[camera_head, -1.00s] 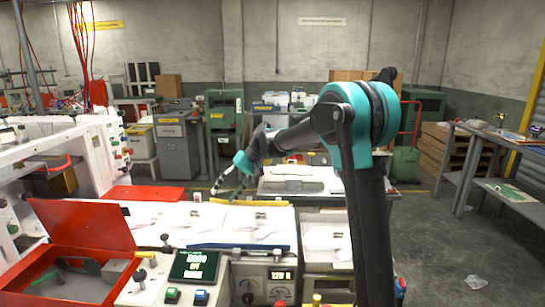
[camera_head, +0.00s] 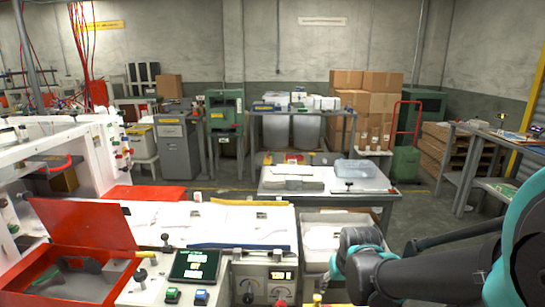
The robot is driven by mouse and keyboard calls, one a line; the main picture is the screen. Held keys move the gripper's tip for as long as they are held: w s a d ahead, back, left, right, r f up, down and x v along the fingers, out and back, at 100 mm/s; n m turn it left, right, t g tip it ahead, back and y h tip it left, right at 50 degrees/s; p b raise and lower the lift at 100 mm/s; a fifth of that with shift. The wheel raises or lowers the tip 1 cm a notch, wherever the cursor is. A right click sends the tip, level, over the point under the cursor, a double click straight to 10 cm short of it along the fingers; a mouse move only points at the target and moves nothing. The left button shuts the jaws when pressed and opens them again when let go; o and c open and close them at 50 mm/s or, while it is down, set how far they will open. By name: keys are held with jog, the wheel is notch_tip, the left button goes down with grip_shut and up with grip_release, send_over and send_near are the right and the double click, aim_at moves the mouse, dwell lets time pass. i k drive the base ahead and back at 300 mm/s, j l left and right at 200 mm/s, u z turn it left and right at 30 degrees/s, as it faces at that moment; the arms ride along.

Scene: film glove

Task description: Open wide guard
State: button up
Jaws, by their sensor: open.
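A red hinged cover (camera_head: 85,222) stands raised over a red box at the lower left, with dark parts inside. A flat red panel (camera_head: 140,193) lies behind it, at the left end of the long white bed (camera_head: 225,222). I cannot tell for sure which of these is the wide guard. My gripper (camera_head: 325,282) is low at the machine's right end, beside the control panel. It is small and partly hidden, and its jaws are open. I see nothing held in it, and it is apart from both red covers.
A control panel with a screen (camera_head: 195,265) and a gauge box (camera_head: 265,278) stands in front of the bed. A white bin (camera_head: 345,220) sits at its right end. A table (camera_head: 325,183) stands behind. Open floor (camera_head: 425,215) lies to the right.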

aim_at(108, 227)
jog(key=j+u, duration=0.1)
jog(key=u, duration=1.65)
